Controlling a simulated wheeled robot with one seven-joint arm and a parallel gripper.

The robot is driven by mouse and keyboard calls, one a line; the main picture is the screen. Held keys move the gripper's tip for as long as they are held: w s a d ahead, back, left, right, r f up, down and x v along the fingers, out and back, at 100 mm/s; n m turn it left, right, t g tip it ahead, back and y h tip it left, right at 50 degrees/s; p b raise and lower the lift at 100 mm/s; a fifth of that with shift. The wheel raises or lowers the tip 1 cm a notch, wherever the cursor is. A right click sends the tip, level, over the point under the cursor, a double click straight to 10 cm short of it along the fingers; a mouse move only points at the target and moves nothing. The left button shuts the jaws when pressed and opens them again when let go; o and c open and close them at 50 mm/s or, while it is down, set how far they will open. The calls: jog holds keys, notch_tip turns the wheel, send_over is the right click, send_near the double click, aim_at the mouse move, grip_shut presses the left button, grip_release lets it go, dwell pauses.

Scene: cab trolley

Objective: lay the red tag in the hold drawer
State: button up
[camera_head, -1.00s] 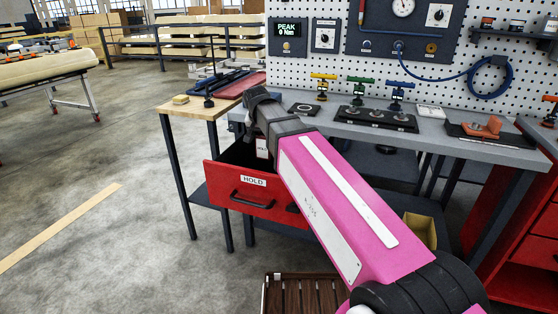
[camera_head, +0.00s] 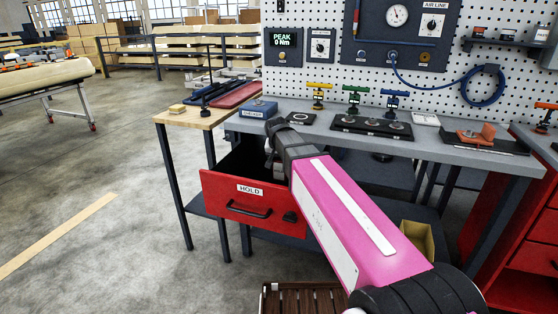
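The red hold drawer (camera_head: 222,200) is pulled open below the left end of the grey bench, with a white HOLD label and a dark handle on its front. Its dark inside (camera_head: 240,161) shows partly; my arm covers the right part. My gripper (camera_head: 270,161) points down at the drawer's opening, beyond the pink arm link. It is small and partly hidden by my wrist, so its fingers cannot be made out. I cannot make out the red tag; it may be hidden by my gripper, my arm or the drawer front.
A blue labelled box (camera_head: 259,109) stands on the bench's left end, close behind my wrist. Several coloured-handled tools (camera_head: 354,98) stand behind a black holder. A wooden side table (camera_head: 193,116) adjoins the left. A slatted crate (camera_head: 300,299) lies on the floor in front.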

jog(key=shift+f, duration=0.25)
jog(key=o, duration=1.1)
jog(key=shift+o, duration=0.2)
jog(key=v, duration=1.2)
